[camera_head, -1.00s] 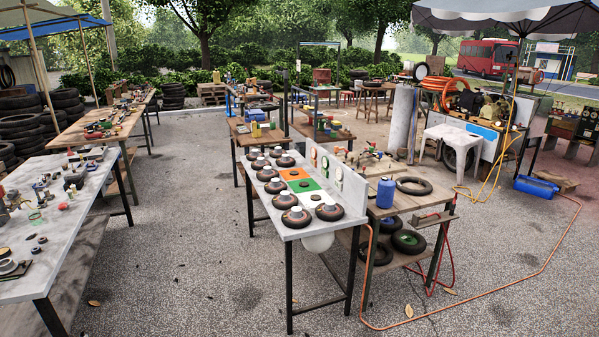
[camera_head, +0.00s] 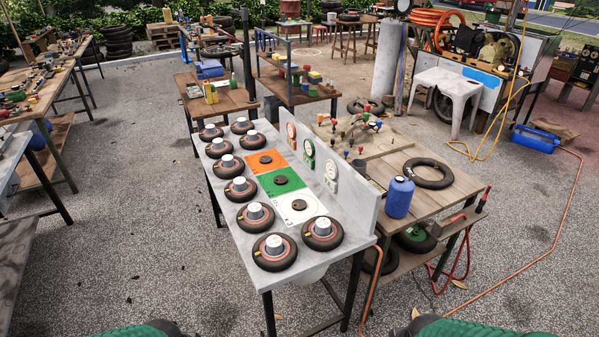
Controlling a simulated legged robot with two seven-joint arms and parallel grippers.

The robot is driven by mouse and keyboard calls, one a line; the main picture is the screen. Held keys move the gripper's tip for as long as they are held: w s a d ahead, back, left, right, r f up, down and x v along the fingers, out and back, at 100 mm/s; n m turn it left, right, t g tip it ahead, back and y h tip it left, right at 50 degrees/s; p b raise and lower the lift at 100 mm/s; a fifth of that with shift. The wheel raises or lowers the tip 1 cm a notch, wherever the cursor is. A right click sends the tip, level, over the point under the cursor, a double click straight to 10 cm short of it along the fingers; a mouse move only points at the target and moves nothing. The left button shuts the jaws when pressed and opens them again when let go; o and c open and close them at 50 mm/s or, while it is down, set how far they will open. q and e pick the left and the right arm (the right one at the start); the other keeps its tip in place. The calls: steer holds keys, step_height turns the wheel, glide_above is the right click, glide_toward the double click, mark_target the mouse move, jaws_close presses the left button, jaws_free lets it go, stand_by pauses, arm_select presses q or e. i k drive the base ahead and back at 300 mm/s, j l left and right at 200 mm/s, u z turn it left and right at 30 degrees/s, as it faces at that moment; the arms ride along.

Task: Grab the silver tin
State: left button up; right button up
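Several small silver-grey cylinders stand in the centres of small black tyres on a narrow grey table (camera_head: 237,228). One silver cylinder (camera_head: 275,244) is at the near end, another silver cylinder (camera_head: 322,226) is to its right, and a silver cylinder (camera_head: 255,211) is just behind. Others run in a row along the left edge to the far end. I cannot tell which of them, if any, is the silver tin. Neither of my grippers is in view. Green rounded parts, probably my own, show at the bottom edge.
An orange, green and white panel (camera_head: 280,183) with dark discs lies on the grey table, beside an upright grey board. A wooden table (camera_head: 450,205) adjoins on the right, with a blue container (camera_head: 399,197) and a tyre (camera_head: 428,174). Open ground lies left of the grey table.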

mark_target(358, 169)
steer(key=i+j+z, duration=0.15)
steer(key=i+z, duration=0.2)
steer(key=i, duration=0.15)
steer(key=i+j+z, duration=0.3)
steer(key=i, duration=0.15)
steer(key=l+u, duration=0.1)
steer(key=u, duration=0.75)
